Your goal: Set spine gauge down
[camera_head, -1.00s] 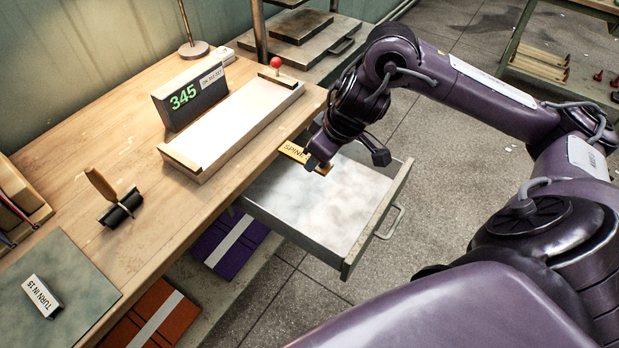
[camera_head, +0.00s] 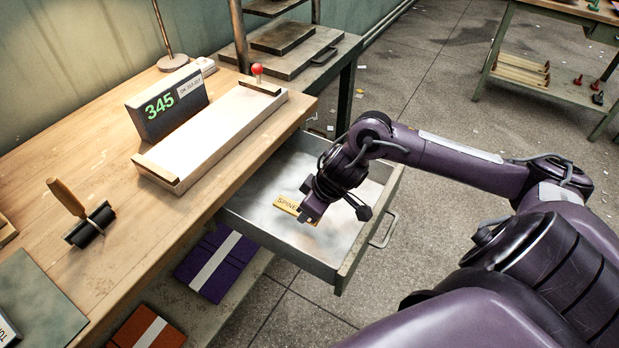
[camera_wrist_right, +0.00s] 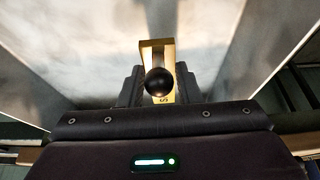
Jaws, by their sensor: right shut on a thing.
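The spine gauge (camera_head: 289,204) is a flat yellow piece with dark lettering. My right gripper (camera_head: 308,213) is shut on it, over the open drawer (camera_head: 344,262) in the head view. In the right wrist view the gauge (camera_wrist_right: 146,50) shows between the fingers (camera_wrist_right: 158,92), with a round black knob in front of it. The pale drawer floor lies behind it. I cannot tell whether the gauge touches the drawer floor. My left gripper is not in view.
The wooden bench (camera_head: 110,150) holds a display reading 345 (camera_head: 166,102), a long pale tray (camera_head: 215,135) and a roller (camera_head: 90,225). Purple (camera_head: 215,262) and orange (camera_head: 148,330) covers lie below. The drawer around the gauge looks empty.

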